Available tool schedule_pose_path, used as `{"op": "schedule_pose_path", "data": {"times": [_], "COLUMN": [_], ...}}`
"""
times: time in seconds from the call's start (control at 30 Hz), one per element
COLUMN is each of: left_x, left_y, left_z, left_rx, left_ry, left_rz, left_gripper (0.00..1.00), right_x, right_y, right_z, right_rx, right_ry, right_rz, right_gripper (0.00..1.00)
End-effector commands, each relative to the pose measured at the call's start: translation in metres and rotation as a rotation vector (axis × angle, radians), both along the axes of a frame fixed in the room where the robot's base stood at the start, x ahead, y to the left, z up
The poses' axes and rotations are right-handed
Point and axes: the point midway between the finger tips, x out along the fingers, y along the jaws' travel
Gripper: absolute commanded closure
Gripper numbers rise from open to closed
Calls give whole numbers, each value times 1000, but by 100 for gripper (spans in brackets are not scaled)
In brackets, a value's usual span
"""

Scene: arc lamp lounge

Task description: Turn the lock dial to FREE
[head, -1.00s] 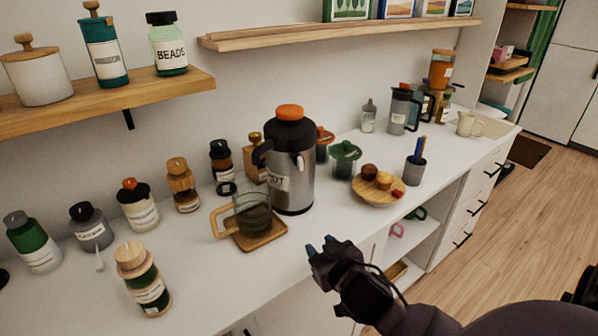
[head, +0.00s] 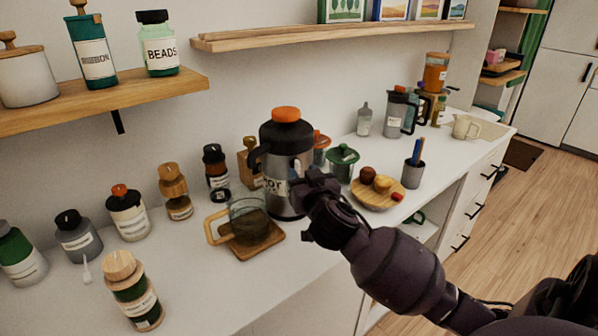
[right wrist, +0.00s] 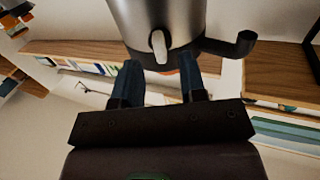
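A steel flask (head: 275,186) with a dark collar and an orange top (head: 286,114) stands on the white counter, its label partly hidden by my right gripper. My right gripper (head: 312,180) is at the flask's front right side. In the right wrist view the flask (right wrist: 155,12) looks upside down, and a pale rounded tab (right wrist: 159,46) shows on its collar. The two fingers of my right gripper (right wrist: 159,72) are apart, with the tab beyond and between their tips; contact is not clear. No dial marking is readable. My left gripper is not in view.
A glass mug (head: 247,218) on a wooden coaster (head: 262,246) stands close in front of the flask. Several jars line the counter to the left. A round wooden board (head: 375,203) and a pen cup (head: 413,173) stand to the right. Shelves hang above.

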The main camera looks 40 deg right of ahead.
Motion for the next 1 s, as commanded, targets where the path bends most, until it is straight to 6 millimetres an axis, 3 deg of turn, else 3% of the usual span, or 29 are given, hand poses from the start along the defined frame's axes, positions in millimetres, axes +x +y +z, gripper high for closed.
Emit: {"op": "schedule_pose_path", "data": {"times": [0.2, 0.57, 0.83, 1.0], "left_x": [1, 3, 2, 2], "left_y": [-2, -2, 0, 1], "left_z": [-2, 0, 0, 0], "left_rx": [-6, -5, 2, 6], "left_ry": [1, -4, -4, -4], "left_rz": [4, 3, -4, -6], "left_gripper": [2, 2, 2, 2], "right_x": [20, 24, 24, 23], "right_y": [-7, -9, -8, -9], "right_z": [-1, 0, 0, 0], "right_rx": [-1, 1, 1, -1], "right_ry": [1, 1, 1, 1], "right_rz": [1, 1, 1, 0], "right_gripper": [62, 62, 100, 100]}}
